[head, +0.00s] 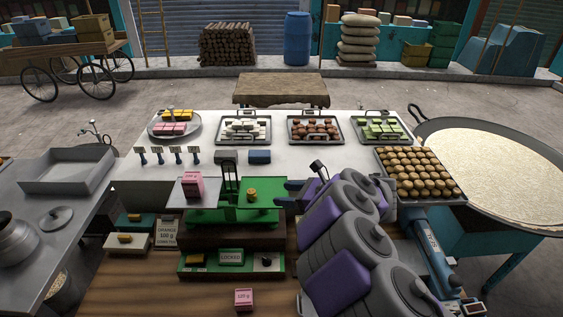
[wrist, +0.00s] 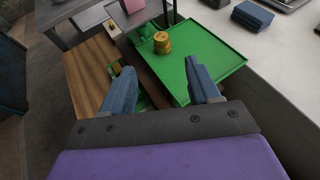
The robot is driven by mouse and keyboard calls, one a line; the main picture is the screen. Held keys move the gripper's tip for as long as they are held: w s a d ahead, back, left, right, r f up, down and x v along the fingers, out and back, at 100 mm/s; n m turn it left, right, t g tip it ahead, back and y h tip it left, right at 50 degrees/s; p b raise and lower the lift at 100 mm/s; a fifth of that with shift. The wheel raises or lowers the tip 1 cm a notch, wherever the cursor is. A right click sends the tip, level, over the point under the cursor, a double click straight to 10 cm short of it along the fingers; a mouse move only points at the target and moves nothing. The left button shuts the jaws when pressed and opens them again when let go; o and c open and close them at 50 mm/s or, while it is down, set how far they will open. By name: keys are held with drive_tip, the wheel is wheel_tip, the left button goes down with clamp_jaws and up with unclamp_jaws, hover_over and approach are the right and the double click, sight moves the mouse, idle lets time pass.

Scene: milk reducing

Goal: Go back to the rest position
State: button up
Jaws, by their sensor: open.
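My gripper (head: 287,193) is at the right end of the green scale in the head view. In the wrist view, its two blue fingers (wrist: 160,82) stand apart with nothing between them. A gold weight (head: 252,194) sits on the scale's green right pan (head: 270,187); it also shows in the wrist view (wrist: 162,42), beyond the fingertips and apart from them. A pink block (head: 193,184) rests on the left pan (head: 180,199). My arm covers the table's right part in the head view.
Trays of sweets (head: 243,143) line the back of the white counter (head: 215,122). A tray of round brown sweets (head: 382,169) and a wide pan (head: 500,160) are at the right. A pink 100 g block (head: 243,299) lies at the front. A metal tray (head: 65,185) stands left.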

drive_tip(key=w+d+r+m+t+h+b, duration=0.25)
drive_tip(key=d+r+m+t+h, duration=0.2)
drive_tip(key=d+r+m, duration=0.35)
drive_tip(key=w+d+r+m+t+h+b, duration=0.2)
drive_tip(key=w+d+r+m+t+h, duration=0.2)
drive_tip(key=d+r+m+h, duration=0.4)
drive_tip(key=s+d+m+g+h+b, duration=0.25)
drive_tip(key=s+d+m+h, duration=0.25)
drive_tip(key=s+d+m, duration=0.8)
drive_tip(key=s+a+f+m+g+b, duration=0.2)
drive_tip(key=s+f+m+g, duration=0.3)
drive_tip(key=s+f+m, duration=0.5)
drive_tip(key=s+a+f+m+g+y+b, duration=0.1)
drive_tip(key=s+a+f+m+g+y, duration=0.1)
drive_tip(key=s, duration=0.7)
drive_tip(key=s+a+f+m+g+y+b, duration=0.1)
drive_tip(key=s+a+f+m+g+y, duration=0.1)
drive_tip(key=s+a+f+m+g, duration=0.2)
drive_tip(key=s+a+f+m+g+y+b, duration=0.1)
drive_tip(key=s+a+f+m+g+y, duration=0.1)
drive_tip(key=s+a+f, duration=0.4)
drive_tip(key=s+a+m+g, duration=0.1)
drive_tip(key=s+a, duration=0.3)
drive_tip(key=s, duration=0.4)
drive_tip(key=shift+f+g, duration=0.15)
drive_tip(key=shift+g, duration=0.25)
